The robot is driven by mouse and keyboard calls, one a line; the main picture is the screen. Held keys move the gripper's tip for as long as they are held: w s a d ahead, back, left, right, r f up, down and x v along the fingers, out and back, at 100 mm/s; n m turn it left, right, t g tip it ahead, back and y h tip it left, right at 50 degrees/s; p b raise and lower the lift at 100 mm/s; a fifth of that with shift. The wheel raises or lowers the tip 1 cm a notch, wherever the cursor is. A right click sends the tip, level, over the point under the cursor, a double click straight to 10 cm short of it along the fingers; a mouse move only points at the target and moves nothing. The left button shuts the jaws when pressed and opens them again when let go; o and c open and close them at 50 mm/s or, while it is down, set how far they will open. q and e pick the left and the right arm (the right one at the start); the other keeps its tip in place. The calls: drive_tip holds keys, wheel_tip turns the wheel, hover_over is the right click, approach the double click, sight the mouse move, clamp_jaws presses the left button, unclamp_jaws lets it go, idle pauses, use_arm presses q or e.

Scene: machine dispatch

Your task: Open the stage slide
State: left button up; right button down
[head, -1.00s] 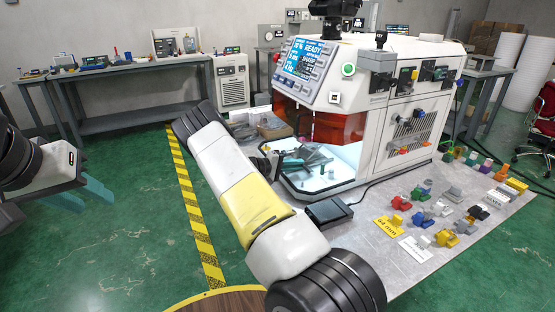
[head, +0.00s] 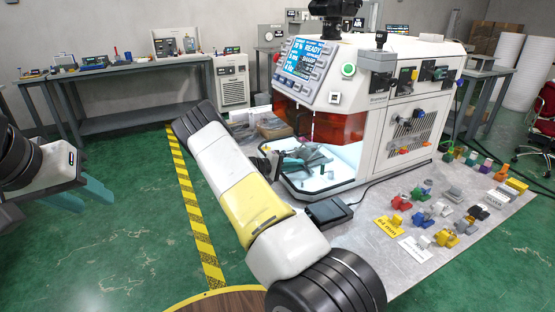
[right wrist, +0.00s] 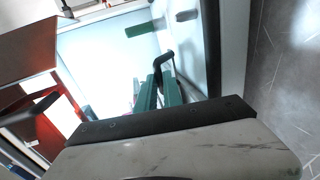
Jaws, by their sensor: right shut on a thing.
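The white machine (head: 408,120) stands on the bench with its amber front door (head: 335,127) over a lit bay (head: 335,172). A grey stage (head: 316,156) shows inside the bay. My right gripper (head: 292,162) reaches into the bay at its left side. In the right wrist view its green fingers (right wrist: 161,88) are shut on a dark bent handle (right wrist: 164,60). How the handle joins the stage slide is hard to see. My left gripper (head: 82,193) is open and empty over the floor at the far left, its teal fingers apart.
A dark box (head: 328,212) sits on the bench before the bay. Several coloured small parts (head: 440,213) and label plates lie on the bench at right. A grey table (head: 135,90) stands behind left. The green floor at left is clear.

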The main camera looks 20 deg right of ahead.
drive_tip(key=shift+a, duration=0.1)
idle(0.3)
drive_tip(key=f+v, duration=0.1)
drive_tip(key=v, duration=0.4)
drive_tip(key=f+v, duration=0.1)
drive_tip(key=v, duration=0.4)
drive_tip(key=f+v, duration=0.1)
drive_tip(key=v, duration=0.4)
drive_tip(key=shift+a, duration=0.4)
drive_tip(key=c, duration=1.5)
unclamp_jaws()
drive_tip(key=v, duration=0.7)
drive_tip(key=shift+a, duration=0.3)
drive_tip(key=shift+r, duration=0.1)
